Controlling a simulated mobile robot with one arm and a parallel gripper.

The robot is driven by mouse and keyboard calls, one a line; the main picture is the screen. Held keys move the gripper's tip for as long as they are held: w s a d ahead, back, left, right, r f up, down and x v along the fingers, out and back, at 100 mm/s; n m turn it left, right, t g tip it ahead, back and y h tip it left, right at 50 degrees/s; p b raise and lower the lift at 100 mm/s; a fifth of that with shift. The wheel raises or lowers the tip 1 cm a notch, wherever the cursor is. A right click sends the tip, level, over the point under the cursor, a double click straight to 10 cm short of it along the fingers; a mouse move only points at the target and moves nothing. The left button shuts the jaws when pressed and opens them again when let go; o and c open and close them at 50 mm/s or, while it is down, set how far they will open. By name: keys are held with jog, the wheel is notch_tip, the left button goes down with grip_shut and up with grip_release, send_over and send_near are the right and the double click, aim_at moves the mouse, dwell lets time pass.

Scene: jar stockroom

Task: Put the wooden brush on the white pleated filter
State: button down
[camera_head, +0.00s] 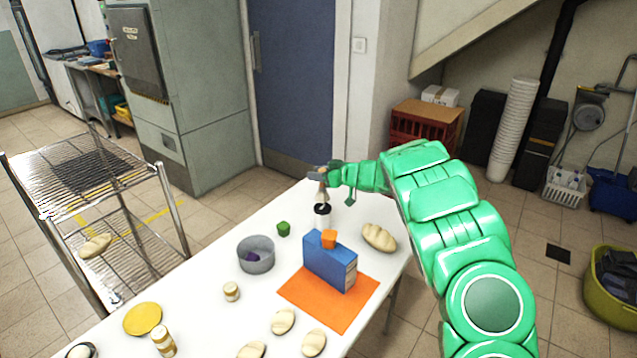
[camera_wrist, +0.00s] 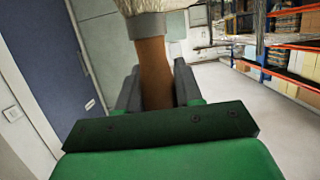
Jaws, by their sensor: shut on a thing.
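My gripper (camera_head: 324,174) is at the far end of the white table, shut on the wooden brush (camera_head: 322,191). In the wrist view the brush's brown handle (camera_wrist: 154,75) stands between the dark fingers, with a grey ferrule and pale bristles at the top edge. In the head view the brush hangs roughly upright. Directly below it is a small round thing with a black ring and pale body, which looks like the white pleated filter (camera_head: 322,220). I cannot tell whether the brush touches it.
On the table (camera_head: 195,298) are a blue box (camera_head: 322,265) on an orange mat (camera_head: 348,316), a grey bowl (camera_head: 257,262), a green thing (camera_head: 284,229), a bread loaf (camera_head: 379,237), a yellow disc (camera_head: 143,318) and several rolls. A wire rack (camera_head: 150,190) stands left.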

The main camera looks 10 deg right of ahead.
jog(key=shift+w+f, duration=0.15)
jog(key=shift+f, duration=1.5)
jog(key=shift+f, duration=0.15)
jog(key=c, duration=0.7)
grip_release()
jog(key=shift+c, duration=0.2)
jog(key=shift+d+r, duration=0.15)
jog(key=shift+r, duration=0.05)
jog(key=v, duration=1.1)
jog(key=shift+s+d, duration=0.2)
jog(key=shift+s, duration=0.1)
jog(key=shift+r, duration=0.25)
